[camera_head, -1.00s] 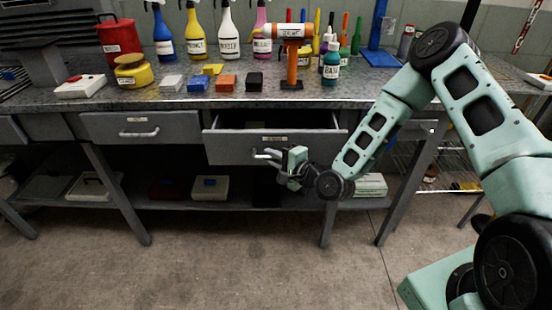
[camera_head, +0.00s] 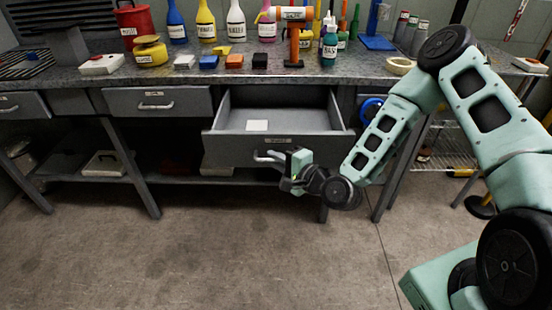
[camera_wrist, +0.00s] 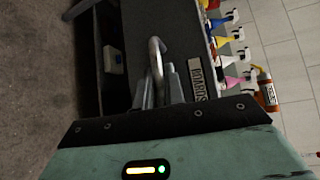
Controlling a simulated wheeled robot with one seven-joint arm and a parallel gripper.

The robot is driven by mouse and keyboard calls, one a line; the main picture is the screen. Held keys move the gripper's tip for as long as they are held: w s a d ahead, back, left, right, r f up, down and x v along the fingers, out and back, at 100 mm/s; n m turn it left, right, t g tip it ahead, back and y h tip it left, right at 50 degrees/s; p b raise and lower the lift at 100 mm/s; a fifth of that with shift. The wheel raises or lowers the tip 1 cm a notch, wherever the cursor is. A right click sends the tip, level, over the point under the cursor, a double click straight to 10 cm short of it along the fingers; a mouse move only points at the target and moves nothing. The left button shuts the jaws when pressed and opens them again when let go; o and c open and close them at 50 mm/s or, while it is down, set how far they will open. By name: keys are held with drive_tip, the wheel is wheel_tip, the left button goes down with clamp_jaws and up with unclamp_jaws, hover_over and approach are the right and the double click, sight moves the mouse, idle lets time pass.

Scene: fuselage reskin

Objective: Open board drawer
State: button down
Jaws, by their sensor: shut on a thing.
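The board drawer (camera_head: 225,146) stands well out from the workbench, and its inside shows from above. A small white square item (camera_head: 257,126) lies on the drawer floor. The drawer's label shows in the wrist view (camera_wrist: 197,79) and reads "BOARDS". The metal bar handle (camera_wrist: 156,62) is on the drawer front. My gripper (camera_head: 278,160) is at the drawer front, shut on the handle. In the wrist view the gripper's fingers (camera_wrist: 162,86) are around the lower part of the handle bar. The exact contact is partly hidden.
A closed drawer (camera_head: 157,103) is to the left. Boxes stand on the lower shelf. A bench leg (camera_head: 395,180) is right of my gripper. The floor (camera_head: 220,250) in front is clear.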

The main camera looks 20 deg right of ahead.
drive_tip(key=c, duration=1.5)
unclamp_jaws()
drive_tip(key=shift+p+v, duration=3.85)
drive_tip(key=shift+v, duration=4.85)
